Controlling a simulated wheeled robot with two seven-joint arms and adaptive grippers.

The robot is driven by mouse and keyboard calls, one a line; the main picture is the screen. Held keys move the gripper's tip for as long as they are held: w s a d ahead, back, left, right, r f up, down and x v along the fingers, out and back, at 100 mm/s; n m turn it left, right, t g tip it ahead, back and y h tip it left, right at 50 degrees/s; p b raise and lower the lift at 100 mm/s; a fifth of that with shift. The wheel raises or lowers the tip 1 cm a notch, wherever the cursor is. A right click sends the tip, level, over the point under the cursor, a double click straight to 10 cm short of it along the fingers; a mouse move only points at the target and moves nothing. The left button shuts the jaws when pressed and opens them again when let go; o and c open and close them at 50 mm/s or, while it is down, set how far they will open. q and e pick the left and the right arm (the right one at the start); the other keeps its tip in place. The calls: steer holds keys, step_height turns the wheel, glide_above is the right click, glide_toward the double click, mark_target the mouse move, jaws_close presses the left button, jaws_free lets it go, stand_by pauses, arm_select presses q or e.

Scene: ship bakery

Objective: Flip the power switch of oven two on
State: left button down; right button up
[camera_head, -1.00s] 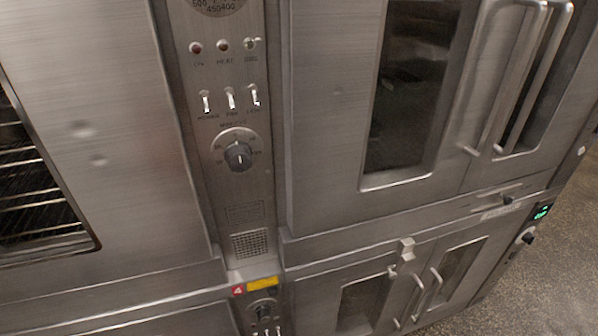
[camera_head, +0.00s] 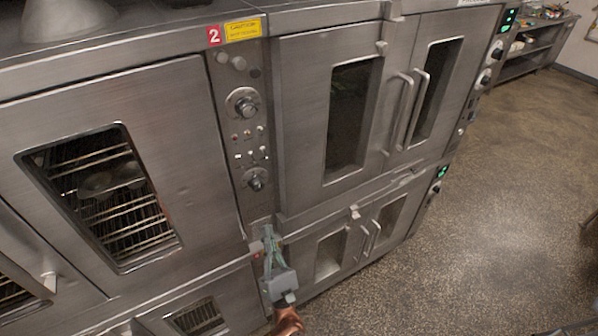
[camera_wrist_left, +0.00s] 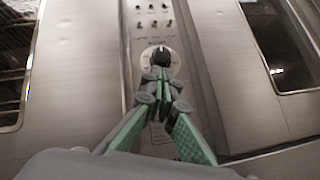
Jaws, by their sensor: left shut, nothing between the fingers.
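Oven two's control panel (camera_head: 247,125) is a narrow steel strip under a red "2" label (camera_head: 214,36). A row of small pale power switches (camera_head: 250,155) sits above its lower dark knob (camera_head: 256,179); which way they are set is too small to tell. My left gripper (camera_head: 268,232) is low in front of the panel, below that knob, shut and empty. In the left wrist view the closed green-sided fingers (camera_wrist_left: 160,78) point up the panel, just below the knob (camera_wrist_left: 160,57) in the picture. The switches (camera_wrist_left: 153,23) show above the knob. My right gripper is not in view.
A door with a rack window (camera_head: 100,195) lies left of the panel, and a door with tall handles (camera_head: 403,110) lies right. Lower ovens (camera_head: 345,245) stand beneath. Speckled floor (camera_head: 500,200) at right is open. A shelf unit (camera_head: 530,45) stands at the far right.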

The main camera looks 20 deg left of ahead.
arm_select(q)
step_height(320, 180, up, 8)
steer(key=a+n+g+y+p, duration=0.1)
steer(key=n+g+y+p, duration=0.3)
steer(key=n, duration=0.4)
steer(key=shift+a+r+g+p, duration=0.15)
steer(key=shift+a+g+p, duration=0.15)
steer(key=shift+g+p, duration=0.25)
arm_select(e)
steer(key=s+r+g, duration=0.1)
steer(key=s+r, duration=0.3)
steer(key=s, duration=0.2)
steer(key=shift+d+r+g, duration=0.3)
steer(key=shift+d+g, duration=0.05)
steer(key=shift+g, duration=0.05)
arm_select(q)
steer(key=p, duration=0.4)
glide_toward(238, 161)
steer(key=w+a+r, duration=0.2)
steer(key=a, duration=0.1)
steer(key=shift+w, duration=0.4)
steer(key=shift+w+a+r, duration=0.2)
steer(key=shift+w+a, duration=0.05)
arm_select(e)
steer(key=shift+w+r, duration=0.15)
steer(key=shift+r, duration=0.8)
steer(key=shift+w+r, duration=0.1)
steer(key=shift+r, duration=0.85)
